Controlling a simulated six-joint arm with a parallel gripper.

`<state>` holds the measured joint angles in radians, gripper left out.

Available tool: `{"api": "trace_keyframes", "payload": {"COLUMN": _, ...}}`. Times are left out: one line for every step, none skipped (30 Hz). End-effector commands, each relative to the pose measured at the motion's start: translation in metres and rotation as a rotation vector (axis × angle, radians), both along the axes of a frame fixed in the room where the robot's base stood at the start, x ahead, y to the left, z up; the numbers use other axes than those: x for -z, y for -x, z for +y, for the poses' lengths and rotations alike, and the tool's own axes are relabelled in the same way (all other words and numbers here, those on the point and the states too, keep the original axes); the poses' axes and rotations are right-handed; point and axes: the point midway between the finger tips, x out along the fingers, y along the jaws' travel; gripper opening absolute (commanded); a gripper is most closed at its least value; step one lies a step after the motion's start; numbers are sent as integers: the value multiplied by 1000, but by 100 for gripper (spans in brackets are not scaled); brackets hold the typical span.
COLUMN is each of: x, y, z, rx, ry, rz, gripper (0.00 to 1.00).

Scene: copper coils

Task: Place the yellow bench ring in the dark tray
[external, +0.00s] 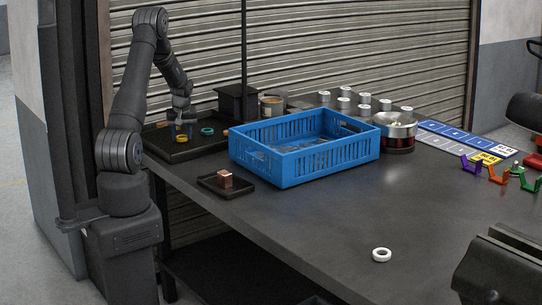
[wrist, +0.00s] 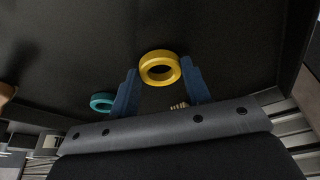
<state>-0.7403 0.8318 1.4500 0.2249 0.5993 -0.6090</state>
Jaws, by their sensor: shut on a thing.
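The yellow bench ring (wrist: 147,71) is between the two blue fingers of my gripper (wrist: 159,67) in the wrist view, and the gripper is shut on it. In the external view my gripper (external: 183,127) points down over the large dark tray (external: 193,151) at the table's back left. The yellow ring (external: 181,138) shows at its fingertips, low over the tray floor; I cannot tell whether it touches. A teal ring (external: 207,131) lies in the tray to the right, and it also shows left of the fingers in the wrist view (wrist: 101,102).
A blue crate (external: 262,158) stands right of the tray. A smaller dark tray (external: 238,192) with a copper block (external: 225,179) is in front. A white ring (external: 381,254) lies on the open front table.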

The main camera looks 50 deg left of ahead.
Motion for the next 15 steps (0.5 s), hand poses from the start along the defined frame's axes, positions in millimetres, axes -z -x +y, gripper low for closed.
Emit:
{"api": "trace_keyframes", "payload": {"x": 0, "y": -1, "z": 0, "rx": 0, "ry": -1, "rz": -2, "gripper": 18}}
{"api": "trace_keyframes", "payload": {"x": 0, "y": -1, "z": 0, "rx": 0, "ry": -2, "rz": -2, "gripper": 18}}
{"api": "trace_keyframes", "payload": {"x": 0, "y": -1, "z": 0, "rx": 0, "ry": -2, "rz": -2, "gripper": 18}}
{"api": "trace_keyframes", "payload": {"x": 0, "y": -1, "z": 0, "rx": 0, "ry": -1, "rz": -2, "gripper": 18}}
{"api": "trace_keyframes", "payload": {"x": 0, "y": -1, "z": 0, "rx": 0, "ry": -1, "rz": -2, "gripper": 18}}
{"api": "trace_keyframes", "payload": {"x": 0, "y": -1, "z": 0, "rx": 0, "ry": -1, "rz": -2, "gripper": 18}}
{"api": "trace_keyframes", "payload": {"x": 0, "y": 0, "z": 0, "rx": 0, "ry": -1, "rz": -2, "gripper": 18}}
{"api": "trace_keyframes", "payload": {"x": 1, "y": 0, "z": 0, "rx": 0, "ry": -1, "rz": -2, "gripper": 18}}
{"api": "trace_keyframes", "payload": {"x": 2, "y": 0, "z": 0, "rx": 1, "ry": -2, "rz": -1, "gripper": 18}}
{"api": "trace_keyframes", "payload": {"x": 3, "y": 0, "z": 0, "rx": 1, "ry": -1, "rz": 0, "gripper": 18}}
{"api": "trace_keyframes", "payload": {"x": 3, "y": 0, "z": 0, "rx": 1, "ry": -1, "rz": 0, "gripper": 48}}
{"api": "trace_keyframes", "payload": {"x": 3, "y": 0, "z": 0, "rx": 1, "ry": -1, "rz": 0, "gripper": 55}}
{"api": "trace_keyframes", "payload": {"x": 3, "y": 0, "z": 0, "rx": 1, "ry": -1, "rz": 0, "gripper": 61}}
{"api": "trace_keyframes", "payload": {"x": 3, "y": 0, "z": 0, "rx": 1, "ry": -1, "rz": 0, "gripper": 65}}
{"api": "trace_keyframes", "payload": {"x": 3, "y": 0, "z": 0, "rx": 1, "ry": -1, "rz": 0, "gripper": 65}}
